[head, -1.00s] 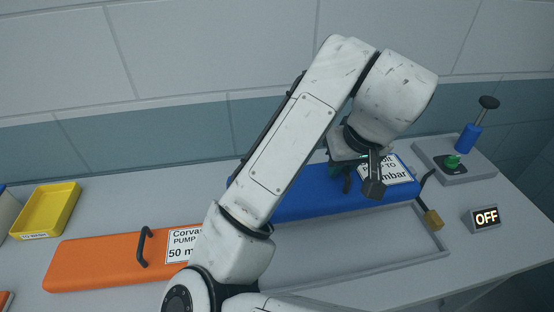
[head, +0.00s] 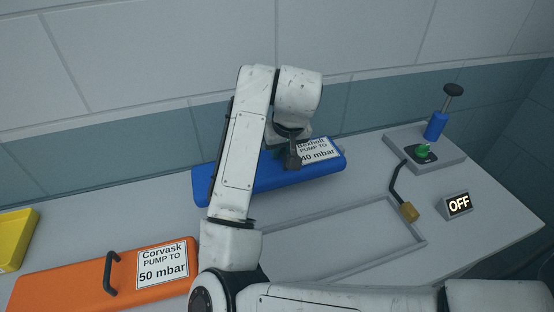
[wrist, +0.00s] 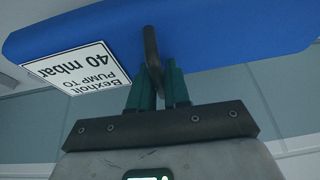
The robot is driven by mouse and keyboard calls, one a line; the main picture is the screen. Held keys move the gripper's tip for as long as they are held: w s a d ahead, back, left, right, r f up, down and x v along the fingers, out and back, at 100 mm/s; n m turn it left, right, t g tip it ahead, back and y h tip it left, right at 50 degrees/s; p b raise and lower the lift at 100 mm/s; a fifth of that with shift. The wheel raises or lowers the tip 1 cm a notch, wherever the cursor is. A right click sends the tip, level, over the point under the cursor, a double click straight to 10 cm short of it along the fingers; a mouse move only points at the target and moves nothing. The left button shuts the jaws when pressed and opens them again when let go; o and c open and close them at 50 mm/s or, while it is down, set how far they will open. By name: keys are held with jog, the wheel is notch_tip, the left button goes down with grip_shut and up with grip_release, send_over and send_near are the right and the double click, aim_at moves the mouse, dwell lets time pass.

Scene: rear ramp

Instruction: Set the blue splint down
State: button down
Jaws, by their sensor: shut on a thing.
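The blue splint (head: 265,178) is a long blue slab with a white label reading "Bexholt PUMP TO 40 mbar". It is at the back of the bench, behind a shallow grey tray frame (head: 417,243). My gripper (wrist: 158,88) is shut on the splint's dark handle (wrist: 152,48), as the wrist view shows. In the head view my gripper (head: 284,156) is partly hidden by my wrist, and my arm covers part of the splint's left half. I cannot tell whether the splint's underside touches the bench.
An orange splint (head: 70,286) labelled "Corvask PUMP TO 50 mbar" lies at front left, beside a yellow tray (head: 14,236). At right are a blue hand pump (head: 436,125), a green button (head: 422,151), a hose with a brass fitting (head: 409,212) and an "OFF" display (head: 458,205). The framed area looks empty.

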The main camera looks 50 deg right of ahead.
jog(key=shift+w+d+f, duration=0.25)
jog(key=shift+w+f, duration=0.15)
jog(key=shift+f, duration=0.2)
jog(key=shift+w+d+f, duration=0.25)
jog(key=shift+w+f, duration=0.15)
jog(key=shift+f, duration=0.15)
notch_tip(320, 180, down, 3)
jog(key=shift+w+f, duration=0.1)
jog(key=shift+f, duration=0.05)
jog(key=c, duration=1.1)
grip_release()
jog(key=v, duration=1.2)
